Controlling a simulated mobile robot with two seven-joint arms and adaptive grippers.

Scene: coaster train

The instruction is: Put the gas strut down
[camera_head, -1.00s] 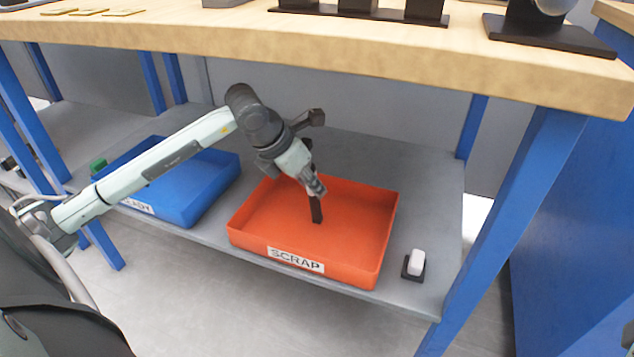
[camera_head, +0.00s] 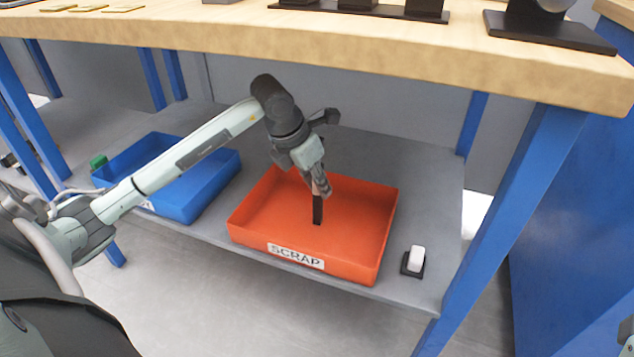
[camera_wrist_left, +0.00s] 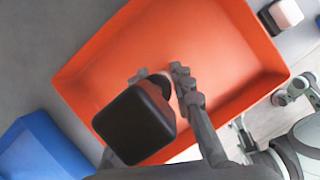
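The gas strut (camera_head: 317,210) is a dark bar hanging nearly upright below my left gripper (camera_head: 320,188), inside the orange tray marked SCRAP (camera_head: 367,254). I cannot tell whether its lower end touches the tray floor.
A blue tray (camera_head: 215,188) stands left of the orange one on the grey shelf (camera_head: 400,165). A white block on a black base (camera_head: 415,260) stands to the right. The wooden bench top (camera_head: 330,55) overhangs the shelf, with a blue leg (camera_head: 510,220) at right.

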